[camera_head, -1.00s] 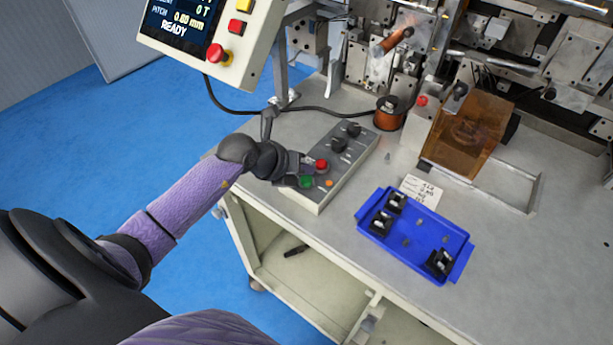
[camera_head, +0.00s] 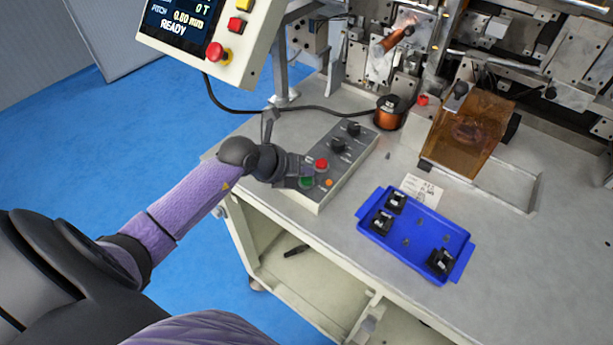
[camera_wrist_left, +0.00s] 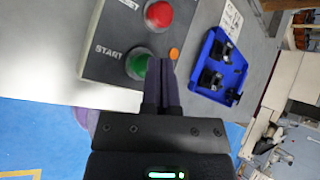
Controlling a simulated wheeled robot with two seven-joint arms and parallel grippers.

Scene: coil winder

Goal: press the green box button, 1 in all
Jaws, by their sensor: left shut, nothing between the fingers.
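The green button (camera_head: 306,182) sits on the near end of the grey control box (camera_head: 335,165), beside a red button (camera_head: 321,164). In the left wrist view the green button (camera_wrist_left: 137,65) is next to the word START and is partly hidden by the fingers. My left gripper (camera_head: 302,177) is shut and empty, with its fingertips at the green button. In the wrist view my left gripper (camera_wrist_left: 160,62) overlaps the button's right edge; I cannot tell whether it touches. My right gripper is not in view.
A blue tray (camera_head: 408,262) with several black parts lies right of the box. A copper wire spool (camera_head: 389,112) stands behind it. A screen panel (camera_head: 262,25) with a red stop button hangs at the upper left. The bench (camera_head: 325,228) is clear near its front edge.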

